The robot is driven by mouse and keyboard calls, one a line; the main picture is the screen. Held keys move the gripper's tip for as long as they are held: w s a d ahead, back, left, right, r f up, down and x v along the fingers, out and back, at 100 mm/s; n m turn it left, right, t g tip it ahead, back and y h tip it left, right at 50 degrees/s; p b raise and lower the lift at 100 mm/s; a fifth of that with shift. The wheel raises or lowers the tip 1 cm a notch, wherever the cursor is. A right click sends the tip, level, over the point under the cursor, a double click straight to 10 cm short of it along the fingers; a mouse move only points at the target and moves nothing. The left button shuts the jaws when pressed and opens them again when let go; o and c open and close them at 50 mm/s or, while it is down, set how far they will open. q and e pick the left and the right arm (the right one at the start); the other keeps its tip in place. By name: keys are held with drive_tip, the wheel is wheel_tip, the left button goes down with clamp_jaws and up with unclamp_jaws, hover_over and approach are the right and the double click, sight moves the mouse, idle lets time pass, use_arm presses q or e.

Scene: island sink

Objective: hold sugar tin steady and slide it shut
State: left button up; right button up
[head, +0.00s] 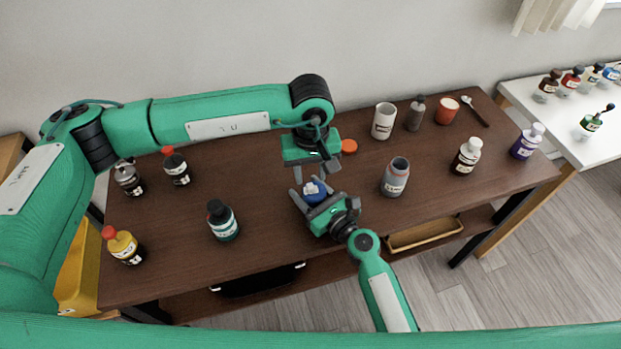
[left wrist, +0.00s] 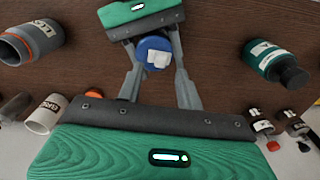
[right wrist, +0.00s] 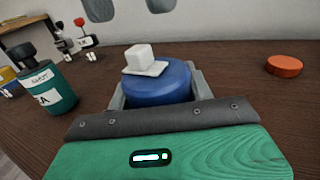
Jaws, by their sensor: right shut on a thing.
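The sugar tin is a round blue tin (right wrist: 158,88) standing on the brown table, small in the head view (head: 315,190) and also in the left wrist view (left wrist: 150,44). A thin white plate with a white cube knob (right wrist: 140,58) lies on its top, off-centre. My right gripper (head: 313,192) is shut on the blue tin, one finger on each side. My left gripper (head: 311,174) points down just above the tin. Its fingers are apart, with nothing seen between them, and its fingertips show at the top of the right wrist view (right wrist: 128,8).
An orange disc (head: 349,146) lies behind the tin. More bottles, a white cup (head: 384,121) and a red cup (head: 447,111) stand farther off. The table around the tin is clear.

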sight(310, 186)
use_arm(q)
wheel_tip(310, 186, up, 8)
drive_tip(key=shift+r, duration=0.25)
use_arm(e)
drive_tip(key=o, duration=1.1)
